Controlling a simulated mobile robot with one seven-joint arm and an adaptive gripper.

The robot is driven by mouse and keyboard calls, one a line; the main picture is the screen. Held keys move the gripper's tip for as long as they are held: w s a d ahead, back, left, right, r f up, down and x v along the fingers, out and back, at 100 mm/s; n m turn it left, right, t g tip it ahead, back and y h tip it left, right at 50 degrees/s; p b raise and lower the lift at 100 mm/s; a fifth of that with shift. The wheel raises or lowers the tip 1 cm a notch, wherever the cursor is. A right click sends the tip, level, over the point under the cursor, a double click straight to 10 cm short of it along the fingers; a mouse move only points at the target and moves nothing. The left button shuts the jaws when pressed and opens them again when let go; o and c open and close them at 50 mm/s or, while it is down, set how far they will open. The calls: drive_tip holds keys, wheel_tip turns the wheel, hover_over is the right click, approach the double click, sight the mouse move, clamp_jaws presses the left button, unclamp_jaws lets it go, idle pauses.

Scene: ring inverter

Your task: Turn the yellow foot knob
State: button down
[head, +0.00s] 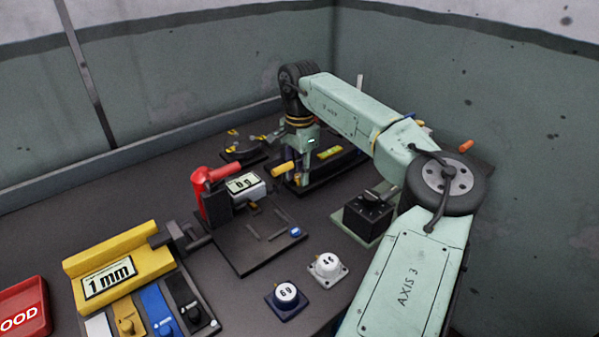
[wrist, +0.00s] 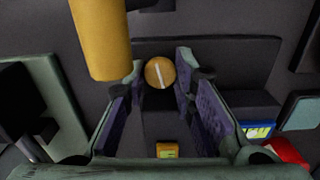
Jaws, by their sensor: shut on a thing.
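The yellow foot knob (wrist: 160,73) is a small round disc with a white line across its face, slightly tilted from the picture's vertical. It sits between the fingertips of my gripper (wrist: 162,80) in the wrist view. The purple-padded fingers are shut on it, one on each side. In the head view my gripper (head: 303,160) points down at the dark device at the back. I cannot clearly make out the knob there.
A thick yellow handle (wrist: 100,40) stands close left of my fingers; it also shows in the head view (head: 283,169). A red-handled device with a display (head: 245,183) stands in front. A black knob box (head: 368,213) is at right, and two round dials (head: 327,265) are nearer.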

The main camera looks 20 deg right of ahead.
sight(299, 176)
idle(0.3)
drive_tip(key=c, duration=1.3)
unclamp_jaws()
drive_tip(key=shift+c, duration=0.2)
wheel_tip(299, 176, up, 12)
